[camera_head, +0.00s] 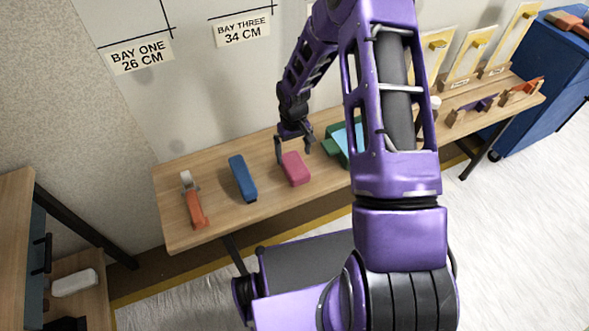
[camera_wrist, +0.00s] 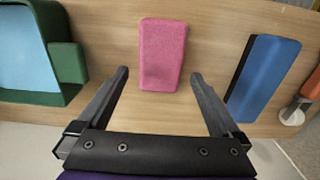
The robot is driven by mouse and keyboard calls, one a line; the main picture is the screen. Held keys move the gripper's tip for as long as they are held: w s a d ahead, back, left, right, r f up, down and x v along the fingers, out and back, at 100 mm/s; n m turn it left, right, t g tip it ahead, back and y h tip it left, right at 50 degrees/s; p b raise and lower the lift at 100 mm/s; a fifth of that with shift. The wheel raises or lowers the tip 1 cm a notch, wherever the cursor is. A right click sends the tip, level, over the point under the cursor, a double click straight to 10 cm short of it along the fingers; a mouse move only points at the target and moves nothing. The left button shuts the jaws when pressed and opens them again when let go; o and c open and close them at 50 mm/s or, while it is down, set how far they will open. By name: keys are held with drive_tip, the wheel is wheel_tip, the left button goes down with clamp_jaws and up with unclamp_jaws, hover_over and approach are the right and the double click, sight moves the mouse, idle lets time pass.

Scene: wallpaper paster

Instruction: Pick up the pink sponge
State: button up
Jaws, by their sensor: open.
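The pink sponge (camera_head: 295,169) lies on the wooden table between a blue block and a green tray. In the wrist view the pink sponge (camera_wrist: 163,54) lies beyond the fingertips, roughly centred between them. My gripper (camera_head: 293,150) is open and empty, just behind the sponge in the head view. In the wrist view my gripper (camera_wrist: 159,76) shows its two dark fingers apart, one on each side of the sponge's near end. I cannot tell how high the fingertips are above the table.
A blue block (camera_head: 243,178) and an orange-handled tool (camera_head: 194,205) lie left of the sponge. A green tray with a light blue inside (camera_head: 334,146) stands to its right, partly hidden by my arm. The wooden table (camera_head: 215,220) has bare room between these things.

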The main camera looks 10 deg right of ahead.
sight(294, 164)
drive_tip(key=f, duration=0.4)
drive_tip(key=f+b, duration=0.1)
drive_tip(key=shift+s+f, duration=0.35)
drive_tip(key=shift+f, duration=0.05)
drive_tip(key=shift+r, duration=0.1)
drive_tip(key=c, duration=1.2)
